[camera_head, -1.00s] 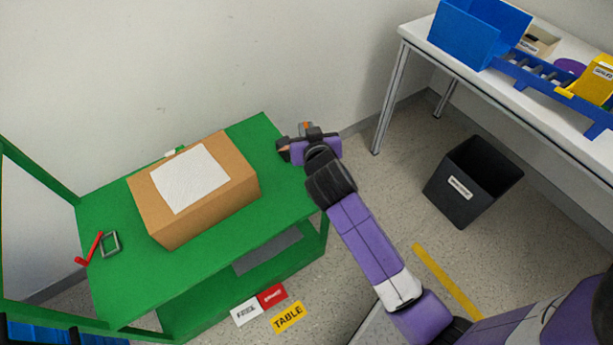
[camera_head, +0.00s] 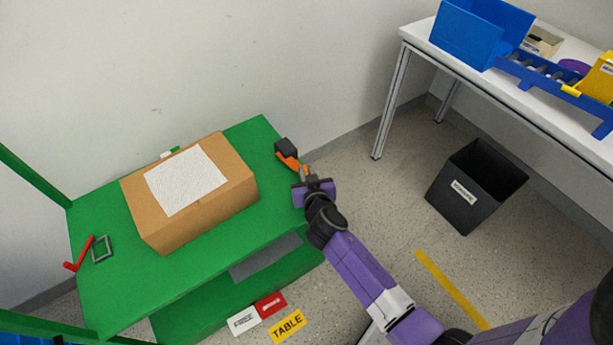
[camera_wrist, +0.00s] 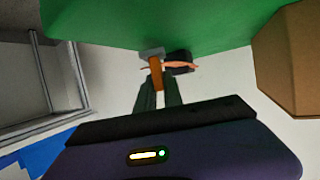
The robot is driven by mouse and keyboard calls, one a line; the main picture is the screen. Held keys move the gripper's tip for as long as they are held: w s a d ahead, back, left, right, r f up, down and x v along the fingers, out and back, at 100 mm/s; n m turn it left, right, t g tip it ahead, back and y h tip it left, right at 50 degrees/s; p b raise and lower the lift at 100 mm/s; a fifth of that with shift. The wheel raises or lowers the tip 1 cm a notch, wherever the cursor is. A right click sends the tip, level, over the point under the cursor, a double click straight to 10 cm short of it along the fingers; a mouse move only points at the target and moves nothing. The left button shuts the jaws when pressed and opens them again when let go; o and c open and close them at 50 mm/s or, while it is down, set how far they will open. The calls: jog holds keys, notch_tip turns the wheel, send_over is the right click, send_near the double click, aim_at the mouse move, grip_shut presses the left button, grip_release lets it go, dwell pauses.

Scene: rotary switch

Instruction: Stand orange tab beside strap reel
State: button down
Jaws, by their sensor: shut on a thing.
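An orange tab (camera_wrist: 156,76) with a grey end sits between the two fingers of my gripper (camera_wrist: 158,90) in the wrist view. In the head view, the tab (camera_head: 294,163) shows at the tip of my gripper (camera_head: 305,178), at the right end of the green table. A small black block with a salmon-orange strip, which looks like the strap reel (camera_head: 286,147), stands at the table's back right corner. In the wrist view, the reel (camera_wrist: 182,57) is right behind the tab and partly overlapped by it. I cannot tell whether they touch.
A cardboard box (camera_head: 199,218) with a white sheet stands mid-table on the green table (camera_head: 235,238). A red piece (camera_head: 78,254) and a grey frame (camera_head: 102,249) lie at its left. A black bin (camera_head: 470,190) stands on the floor right, below a white bench (camera_head: 545,120).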

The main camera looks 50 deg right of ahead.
jog(key=shift+f, duration=0.5)
jog(key=shift+f+b, duration=0.2)
jog(key=shift+b, duration=0.1)
jog(key=c, duration=1.5)
grip_release()
jog(key=shift+r, duration=0.15)
jog(key=shift+s+a+r+p, duration=0.1)
jog(key=shift+p, duration=0.25)
jog(key=v, duration=1.2)
